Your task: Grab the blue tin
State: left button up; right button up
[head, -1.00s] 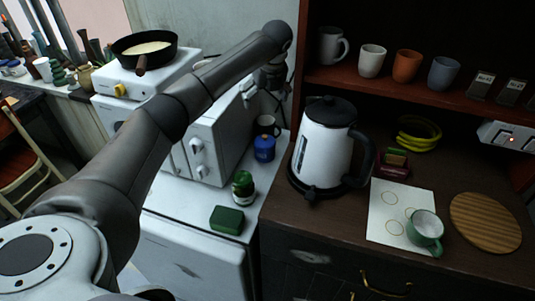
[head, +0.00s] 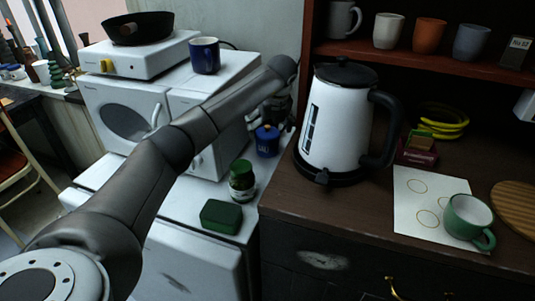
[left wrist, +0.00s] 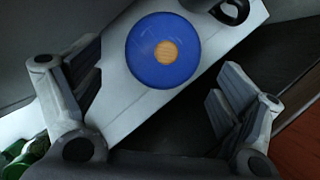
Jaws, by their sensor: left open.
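The blue tin (head: 267,143) stands upright on the white counter, beside the dark wooden cabinet. In the left wrist view its round blue lid with a tan knob (left wrist: 165,52) shows from above, between and beyond my fingers. My left gripper (left wrist: 158,95) is open and empty, its two fingers wide apart. In the head view the left gripper (head: 270,110) is just above and behind the tin, partly hidden by my arm. I see no contact with the tin. My right gripper is not in view.
A green jar (head: 242,181) and a green box (head: 221,216) stand on the counter in front of the tin. The white microwave (head: 130,115) is to the left. A white kettle (head: 335,120) stands on the cabinet to the right. A dark mug (left wrist: 230,10) is near the tin.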

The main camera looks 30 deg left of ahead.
pick_arm(q)
jog(key=x, duration=0.3)
jog(key=p+x, duration=0.1)
jog(key=x, duration=0.3)
jog(key=shift+d+f, duration=0.1)
jog(key=shift+f, duration=0.25)
jog(key=c, duration=1.5)
